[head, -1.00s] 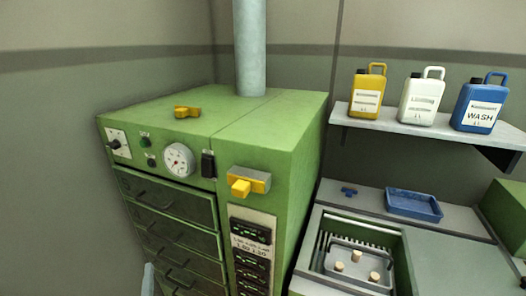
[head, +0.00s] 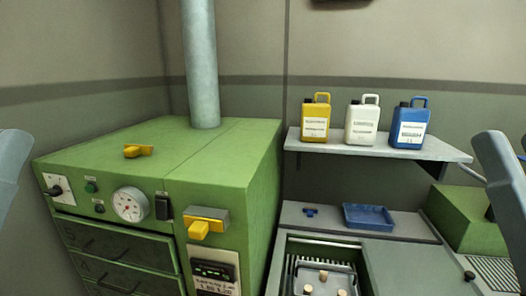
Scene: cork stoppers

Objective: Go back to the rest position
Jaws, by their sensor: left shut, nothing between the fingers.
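A smooth grey part of my left arm (head: 12,180) shows at the left edge of the head view, in front of the wall and left of the green cabinet. A grey part of my right arm (head: 503,170) shows at the right edge, in front of the shelf's right end. I make out no fingers on either side; both grippers are outside the picture. Neither visible arm part seems to touch anything.
Yellow (head: 315,122), white (head: 361,125) and blue (head: 409,128) jugs stand on a shelf (head: 380,150). Below are a blue tray (head: 369,217) and a metal tray (head: 306,291) with cork stoppers (head: 323,276).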

